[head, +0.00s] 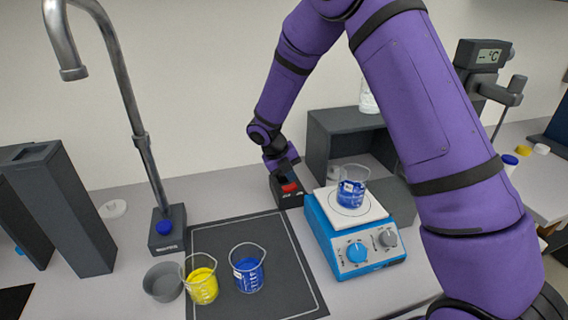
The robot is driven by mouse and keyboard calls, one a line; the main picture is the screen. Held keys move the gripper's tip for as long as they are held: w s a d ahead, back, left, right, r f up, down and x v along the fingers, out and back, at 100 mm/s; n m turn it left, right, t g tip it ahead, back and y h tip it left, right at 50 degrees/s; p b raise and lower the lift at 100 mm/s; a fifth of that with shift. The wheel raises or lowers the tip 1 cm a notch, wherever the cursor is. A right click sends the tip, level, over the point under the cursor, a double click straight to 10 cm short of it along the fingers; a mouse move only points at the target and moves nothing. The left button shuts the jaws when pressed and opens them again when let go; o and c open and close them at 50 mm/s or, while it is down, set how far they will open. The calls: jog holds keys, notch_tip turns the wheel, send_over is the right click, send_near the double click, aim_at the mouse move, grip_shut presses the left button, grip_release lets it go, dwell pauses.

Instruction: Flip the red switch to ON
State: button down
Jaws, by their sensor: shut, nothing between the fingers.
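The red switch (290,187) sits on a small black box (292,200) at the back of the bench, left of the hotplate. My gripper (283,174) is shut and empty, pointing down right at the switch. Its tips are at or just above the switch's upper side. I cannot tell whether they touch it. Part of the box is hidden behind my gripper, and the switch's ON or OFF position is not readable.
A blue hotplate (340,246) carries a beaker of blue liquid (351,194). A dark mat (228,240) lies in front of the switch, with a yellow beaker (202,287) and a blue beaker (248,273) near its front. A grey shelf box (314,151) stands behind the hotplate. A tap (142,140) rises at left.

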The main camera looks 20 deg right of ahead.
jog(key=shift+x, duration=1)
jog(key=shift+d+f+y, duration=0.25)
jog(key=shift+d+y, duration=0.1)
jog(key=shift+y, duration=0.05)
jog(key=shift+a, duration=0.2)
jog(key=shift+a+r, duration=0.2)
jog(key=shift+a, duration=0.55)
jog(key=shift+r, duration=0.1)
jog(key=v, duration=1)
jog(key=shift+a+r, duration=0.2)
jog(key=shift+r, duration=0.05)
